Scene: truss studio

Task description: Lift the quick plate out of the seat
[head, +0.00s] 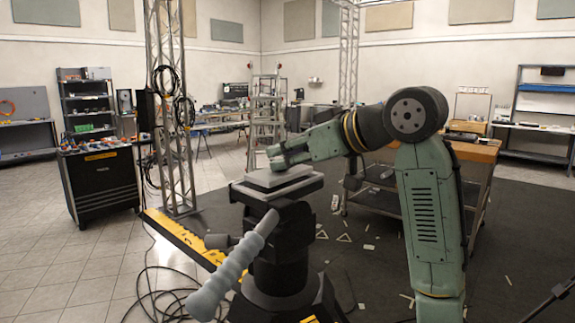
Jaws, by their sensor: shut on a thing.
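The quick plate (272,178) is a flat grey plate on top of a dark pedestal head. It lies over the seat (298,190), a wider grey plate-like platform, and I cannot tell whether it is touching or slightly raised. My gripper (274,162) reaches in from the right and is shut on the far edge of the quick plate. Its fingertips are small and partly hidden behind the plate. A grey ribbed handle (232,268) slopes down to the left from the pedestal head.
Truss columns (170,110) stand behind on a yellow-edged base. A wheeled wooden-topped cart (475,150) stands behind my arm. A black tool cabinet (100,182) is at the left. Cables (150,300) and small scraps lie on the floor.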

